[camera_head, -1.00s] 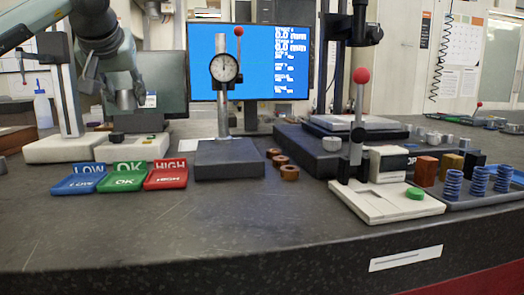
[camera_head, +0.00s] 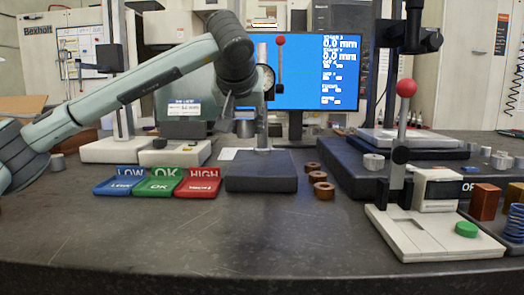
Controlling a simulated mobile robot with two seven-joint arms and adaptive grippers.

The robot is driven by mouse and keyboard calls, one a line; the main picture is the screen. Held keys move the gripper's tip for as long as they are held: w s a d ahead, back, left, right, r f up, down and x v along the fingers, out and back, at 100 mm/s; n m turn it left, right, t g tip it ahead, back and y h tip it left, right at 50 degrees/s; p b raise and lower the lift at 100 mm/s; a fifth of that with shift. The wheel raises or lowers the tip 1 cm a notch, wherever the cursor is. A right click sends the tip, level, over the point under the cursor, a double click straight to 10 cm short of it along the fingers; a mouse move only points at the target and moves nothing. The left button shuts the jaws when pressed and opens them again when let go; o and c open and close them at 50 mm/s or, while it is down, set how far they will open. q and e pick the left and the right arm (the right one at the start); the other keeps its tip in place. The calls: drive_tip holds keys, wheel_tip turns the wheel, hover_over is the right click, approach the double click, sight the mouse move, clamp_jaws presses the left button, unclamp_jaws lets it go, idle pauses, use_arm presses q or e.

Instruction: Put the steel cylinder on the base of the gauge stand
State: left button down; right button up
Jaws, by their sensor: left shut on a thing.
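The gauge stand has a dark block base (camera_head: 260,180), an upright steel column (camera_head: 262,128) and a dial that is partly hidden behind my left arm. My left gripper (camera_head: 243,116) points down from the arm, just left of the column. It is shut on the steel cylinder (camera_head: 245,129), a small grey piece. The cylinder appears above the base's rear part, apart from its top; the exact depth is hard to tell. The base's top looks bare in front of the column. My right gripper is not in view.
Blue (camera_head: 122,184), green (camera_head: 158,185) and red (camera_head: 199,184) trays lie left of the base. Several brown rings (camera_head: 320,177) stand right of it. A white lever fixture (camera_head: 428,235) is at the right front. The front table is clear.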

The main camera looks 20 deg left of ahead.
sight(261, 164)
use_arm(q)
drive_tip(key=d, duration=0.1)
drive_tip(key=w+d+f, duration=0.1)
drive_tip(key=d, duration=0.1)
drive_tip(key=shift+w+f, duration=0.25)
drive_tip(key=shift+f, duration=0.15)
wheel_tip(261, 164, down, 4)
drive_tip(key=shift+r, duration=0.2)
drive_tip(key=shift+f, duration=0.3)
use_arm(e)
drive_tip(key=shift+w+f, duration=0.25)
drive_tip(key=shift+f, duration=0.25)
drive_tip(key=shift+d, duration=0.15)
use_arm(q)
drive_tip(key=c, duration=1.4)
unclamp_jaws()
drive_tip(key=shift+f, duration=0.15)
drive_tip(key=shift+c, duration=0.2)
drive_tip(key=shift+o, duration=1.7)
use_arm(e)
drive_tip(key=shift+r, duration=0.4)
